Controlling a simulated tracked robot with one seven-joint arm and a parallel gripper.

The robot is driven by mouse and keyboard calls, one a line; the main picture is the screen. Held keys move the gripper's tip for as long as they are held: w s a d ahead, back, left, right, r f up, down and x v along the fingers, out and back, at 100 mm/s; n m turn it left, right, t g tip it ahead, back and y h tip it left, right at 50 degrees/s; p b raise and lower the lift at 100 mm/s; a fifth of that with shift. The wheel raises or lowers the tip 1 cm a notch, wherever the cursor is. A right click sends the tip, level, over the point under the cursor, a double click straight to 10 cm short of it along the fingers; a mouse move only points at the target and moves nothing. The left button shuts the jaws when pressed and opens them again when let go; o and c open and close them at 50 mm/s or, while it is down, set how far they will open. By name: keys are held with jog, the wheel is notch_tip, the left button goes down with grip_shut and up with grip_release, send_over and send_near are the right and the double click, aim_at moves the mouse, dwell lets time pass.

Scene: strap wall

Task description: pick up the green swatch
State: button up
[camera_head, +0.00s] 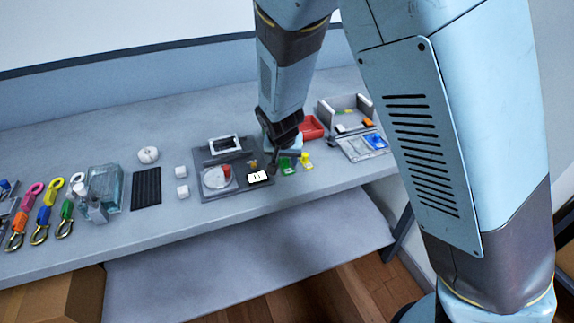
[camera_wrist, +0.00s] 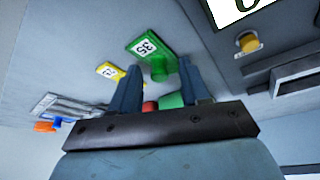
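The green swatch (camera_head: 288,169) lies near the front of the bench, just right of the dark grey fixture. In the wrist view the green swatch (camera_wrist: 146,45) is a flat plate with a white label reading 35 and a round green knob. My gripper (camera_head: 280,160) is low over it, partly hiding it in the head view. In the wrist view my gripper (camera_wrist: 158,66) has its fingers apart, with the knob showing between the tips. I cannot tell whether they touch it. A yellow swatch (camera_head: 306,162) is beside it, also visible in the wrist view (camera_wrist: 107,71).
The dark fixture (camera_head: 208,188) holds a round dish and a white numbered card (camera_head: 257,177). A red tray (camera_head: 312,127) and a grey open box (camera_head: 346,108) stand behind and right. Another green object (camera_wrist: 172,100) shows near my finger bases. Bare bench lies in front.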

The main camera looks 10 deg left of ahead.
grip_shut()
jog(key=shift+r, duration=0.1)
dwell(0.3)
